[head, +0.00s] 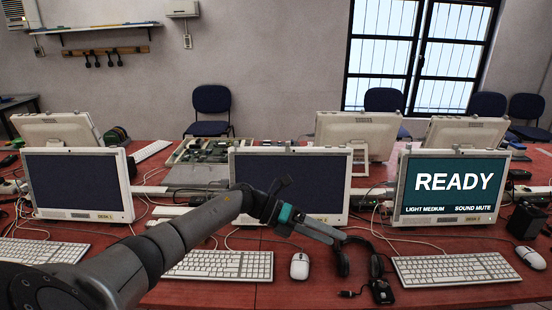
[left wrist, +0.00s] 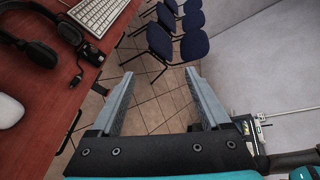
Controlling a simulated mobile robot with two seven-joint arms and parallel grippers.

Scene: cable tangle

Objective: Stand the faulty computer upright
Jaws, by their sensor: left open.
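Three all-in-one computers face me on the red table: the left one (head: 78,184) and middle one (head: 293,178) have dark screens, and the right one (head: 447,185) shows READY. All three look upright. The frames do not mark which is faulty. My left gripper (head: 338,235) is in front of the middle computer's lower right, above the table, and my arm covers part of that computer. In the left wrist view the left gripper (left wrist: 160,74) is open and empty, with floor tiles and chairs beyond its fingers. My right gripper is not in view.
A black headset (head: 375,264) lies near the gripper tip, with a white mouse (head: 299,266) to its left. Keyboards (head: 220,265) lie along the front, with loose cables around the computers. More computers (head: 357,130) stand behind. Dark chairs (head: 211,105) stand beyond the table.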

